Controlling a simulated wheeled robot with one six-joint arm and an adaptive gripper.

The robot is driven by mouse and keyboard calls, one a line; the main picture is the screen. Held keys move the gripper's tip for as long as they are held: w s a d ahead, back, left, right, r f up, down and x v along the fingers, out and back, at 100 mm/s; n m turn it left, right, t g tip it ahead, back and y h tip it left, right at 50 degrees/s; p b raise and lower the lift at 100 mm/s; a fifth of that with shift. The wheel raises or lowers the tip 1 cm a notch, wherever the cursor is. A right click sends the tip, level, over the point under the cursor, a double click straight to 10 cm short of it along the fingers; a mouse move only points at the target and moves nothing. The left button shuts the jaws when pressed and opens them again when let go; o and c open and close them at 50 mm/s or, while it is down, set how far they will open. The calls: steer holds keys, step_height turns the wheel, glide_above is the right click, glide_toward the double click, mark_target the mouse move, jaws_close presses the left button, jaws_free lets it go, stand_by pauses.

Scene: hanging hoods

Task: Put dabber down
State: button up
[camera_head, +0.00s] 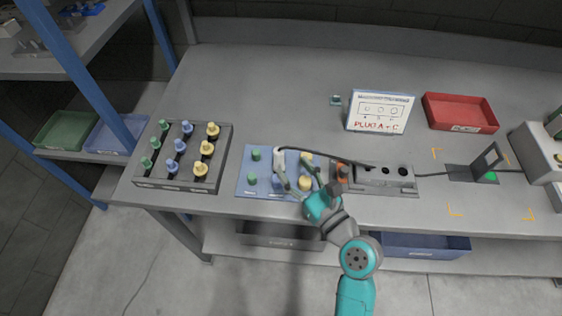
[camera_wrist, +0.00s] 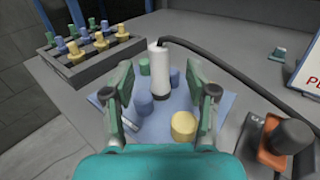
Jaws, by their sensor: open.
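No thing is clearly marked as the dabber, so I cannot tell for certain which it is. A white cylinder (camera_wrist: 158,70) with a black cord from its top stands upright at the blue mat, and also shows in the head view (camera_head: 279,160). My gripper (camera_wrist: 158,84) is open, with one finger on each side of the cylinder in the wrist view; contact is not visible. In the head view my gripper (camera_head: 291,170) is low over the mat. An orange base with a dark knob (camera_wrist: 290,138) is at the right.
The blue mat (camera_head: 244,188) bears several green, blue and yellow pegs. A grey rack (camera_head: 143,184) of coloured pegs stands left. A grey socket box (camera_head: 385,187), a sign (camera_head: 379,112) and a red tray (camera_head: 460,100) are right. The back of the table is clear.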

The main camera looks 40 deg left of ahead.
mark_target(282, 156)
steer(key=shift+x, duration=3.65)
steer(key=shift+s, duration=0.15)
jaws_close()
